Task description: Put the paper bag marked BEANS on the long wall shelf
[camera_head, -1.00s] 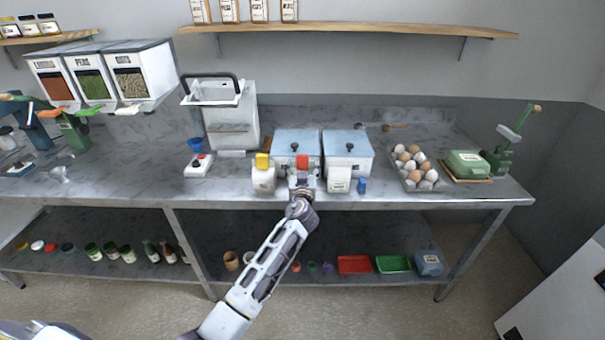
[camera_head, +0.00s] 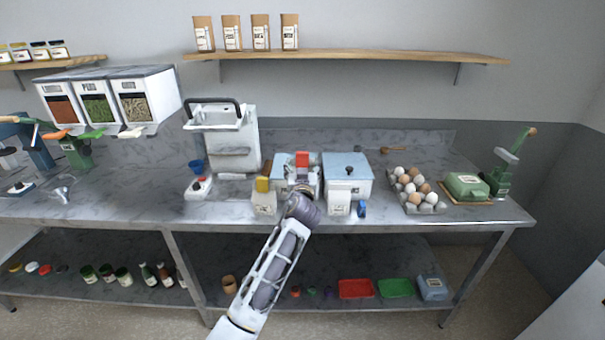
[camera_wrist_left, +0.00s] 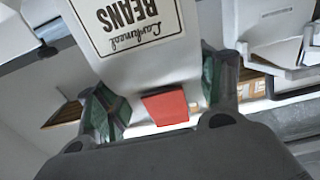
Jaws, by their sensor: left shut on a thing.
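My left gripper (camera_head: 302,182) is shut on the white paper bag marked BEANS (camera_wrist_left: 135,25). The wrist view shows the bag's printed label upside down between the two fingers, with a red patch (camera_wrist_left: 166,107) near the grip. In the head view only the red top (camera_head: 302,160) and pale edges show; the wrist hides the rest. The bag is above the front part of the bench, before the blue-lidded bins. The long wall shelf (camera_head: 400,56) is higher, on the back wall. My right gripper is not in view.
Several brown bags (camera_head: 261,32) stand on the shelf's left part; its right part is bare. Blue-lidded bins (camera_head: 347,172) and an egg tray (camera_head: 415,190) are nearby.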

